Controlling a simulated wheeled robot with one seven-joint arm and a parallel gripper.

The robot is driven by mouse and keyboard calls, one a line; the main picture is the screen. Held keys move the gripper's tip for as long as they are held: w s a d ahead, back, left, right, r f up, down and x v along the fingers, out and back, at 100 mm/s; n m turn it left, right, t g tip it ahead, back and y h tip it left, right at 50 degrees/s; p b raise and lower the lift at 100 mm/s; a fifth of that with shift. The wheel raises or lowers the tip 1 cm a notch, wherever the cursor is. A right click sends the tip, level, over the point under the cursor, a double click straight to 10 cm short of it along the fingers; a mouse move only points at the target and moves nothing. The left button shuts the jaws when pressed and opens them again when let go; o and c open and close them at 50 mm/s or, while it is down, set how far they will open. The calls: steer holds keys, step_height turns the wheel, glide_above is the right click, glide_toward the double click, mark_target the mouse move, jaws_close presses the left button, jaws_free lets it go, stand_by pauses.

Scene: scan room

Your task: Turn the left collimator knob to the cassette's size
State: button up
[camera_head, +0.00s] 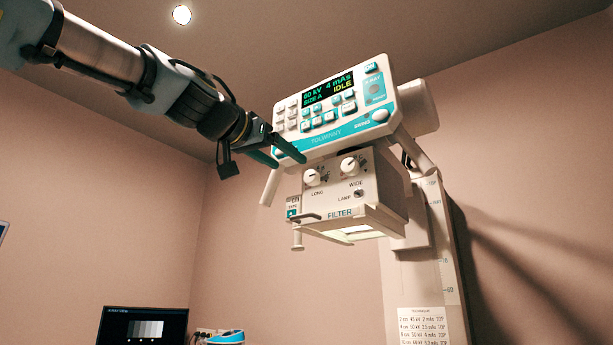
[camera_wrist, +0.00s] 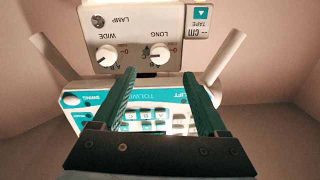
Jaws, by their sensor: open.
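The collimator box (camera_head: 379,190) hangs under the control panel, with two round white knobs on its front. The left knob (camera_head: 313,177) is marked LONG and the right knob (camera_head: 350,166) WIDE. In the wrist view, which is upside down, the LONG knob (camera_wrist: 160,54) lies just beyond my fingertips and the WIDE knob (camera_wrist: 106,56) is left of it. Letters ring the knobs, but I cannot tell the exact settings. My gripper (camera_head: 289,158) is open and empty, its green fingers in front of the panel's lower edge, apart from the LONG knob. No cassette is visible.
The control panel (camera_head: 330,100) reads 60 kV, 4 mAs, SIZE A, IDLE. Handles flank the box. A filter tray (camera_head: 345,221) sits below, with a TAPE unit (camera_head: 293,208) at left. A column (camera_head: 437,270) stands right, a monitor (camera_head: 143,326) lower left. The left side is free.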

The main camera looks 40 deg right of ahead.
mark_target(309, 176)
steer(key=p+x, duration=0.2)
steer(key=x, duration=0.7)
steer(key=shift+d, duration=0.2)
jaws_close()
